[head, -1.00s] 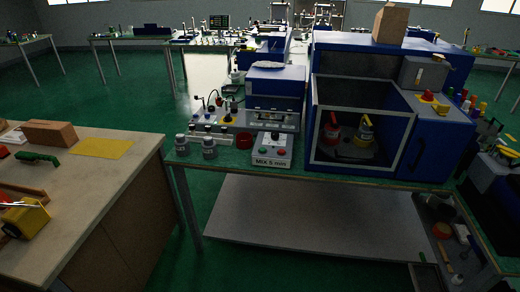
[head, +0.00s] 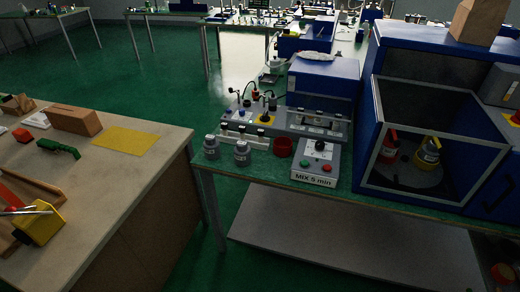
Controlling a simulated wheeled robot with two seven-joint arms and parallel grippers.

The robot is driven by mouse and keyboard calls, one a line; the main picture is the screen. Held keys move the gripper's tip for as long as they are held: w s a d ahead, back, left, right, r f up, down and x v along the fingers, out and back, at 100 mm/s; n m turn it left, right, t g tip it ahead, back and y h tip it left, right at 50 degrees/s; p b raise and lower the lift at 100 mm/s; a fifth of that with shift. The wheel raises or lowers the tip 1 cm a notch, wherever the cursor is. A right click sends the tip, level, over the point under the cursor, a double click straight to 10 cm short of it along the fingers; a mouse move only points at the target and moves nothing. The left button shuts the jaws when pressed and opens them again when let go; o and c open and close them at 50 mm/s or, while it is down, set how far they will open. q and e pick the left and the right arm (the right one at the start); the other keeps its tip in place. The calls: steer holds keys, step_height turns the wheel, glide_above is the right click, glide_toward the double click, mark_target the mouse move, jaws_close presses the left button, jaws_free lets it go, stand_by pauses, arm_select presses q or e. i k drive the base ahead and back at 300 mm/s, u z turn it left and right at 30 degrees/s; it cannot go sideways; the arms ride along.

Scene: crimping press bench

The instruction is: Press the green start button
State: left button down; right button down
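The green start button (head: 305,163) is a small round cap on the left of a grey control box (head: 316,165) labelled "MIX 5 min". A red button (head: 327,169) sits to its right on the same box, and a dark knob (head: 321,145) is above them. The box stands at the front edge of the green-topped bench. Neither of my grippers shows in the head view.
Two grey bottles (head: 242,153) and a red cup (head: 283,147) stand left of the box. An open-fronted blue cabinet (head: 478,190) holding a red and a yellow container is to the right. A wooden table (head: 150,190) is at the left, with green floor between.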

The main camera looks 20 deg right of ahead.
mark_target(304, 164)
steer(key=u, duration=0.1)
steer(key=i, duration=0.85)
steer(key=z, duration=0.85)
steer(key=i, duration=0.55)
steer(key=z, duration=0.55)
